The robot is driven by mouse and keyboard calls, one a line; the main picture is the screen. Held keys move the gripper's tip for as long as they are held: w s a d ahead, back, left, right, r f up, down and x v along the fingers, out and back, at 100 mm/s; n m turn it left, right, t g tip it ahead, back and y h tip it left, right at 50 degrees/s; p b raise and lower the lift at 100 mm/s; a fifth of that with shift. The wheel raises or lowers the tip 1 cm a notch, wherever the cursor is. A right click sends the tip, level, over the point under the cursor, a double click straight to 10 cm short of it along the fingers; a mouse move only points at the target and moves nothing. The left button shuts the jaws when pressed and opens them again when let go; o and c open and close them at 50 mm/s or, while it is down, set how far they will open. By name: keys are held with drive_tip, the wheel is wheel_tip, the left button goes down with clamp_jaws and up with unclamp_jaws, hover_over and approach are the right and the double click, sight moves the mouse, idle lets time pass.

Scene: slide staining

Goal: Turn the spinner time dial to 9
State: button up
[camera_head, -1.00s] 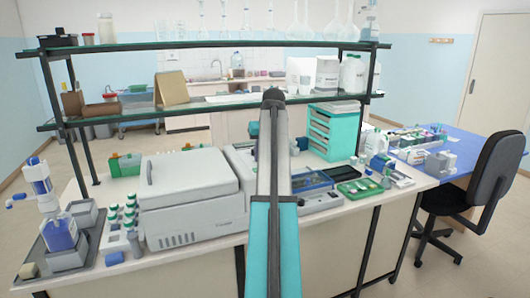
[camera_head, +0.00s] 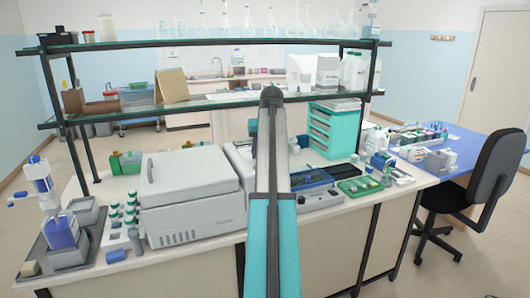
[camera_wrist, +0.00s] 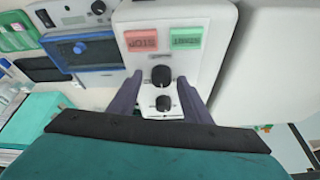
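The spinner's white control panel (camera_wrist: 192,55) fills the upper middle of the wrist view. It has a red STOP button (camera_wrist: 141,40), a green START button (camera_wrist: 186,38) and two black dials, an upper dial (camera_wrist: 161,76) and a lower dial (camera_wrist: 164,103). Their small markings are unreadable, so I cannot tell which is the time dial or its setting. My gripper (camera_wrist: 162,96) is open, its dark purple fingers on the left and right of the lower dial, with visible gaps. In the head view my arm hides the gripper and panel.
In the wrist view, a device with a blue frame (camera_wrist: 87,51) stands left of the panel. In the head view, a large grey lidded machine (camera_head: 190,185) sits left of my arm. A glass shelf (camera_head: 180,106) spans above the bench; a green tray (camera_head: 358,188) lies right.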

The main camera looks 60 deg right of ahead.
drive_tip(key=b+v, duration=0.2)
drive_tip(key=v, duration=1.1)
drive_tip(key=shift+r, duration=0.35)
drive_tip(key=shift+s+a, duration=0.1)
drive_tip(key=shift+s, duration=0.05)
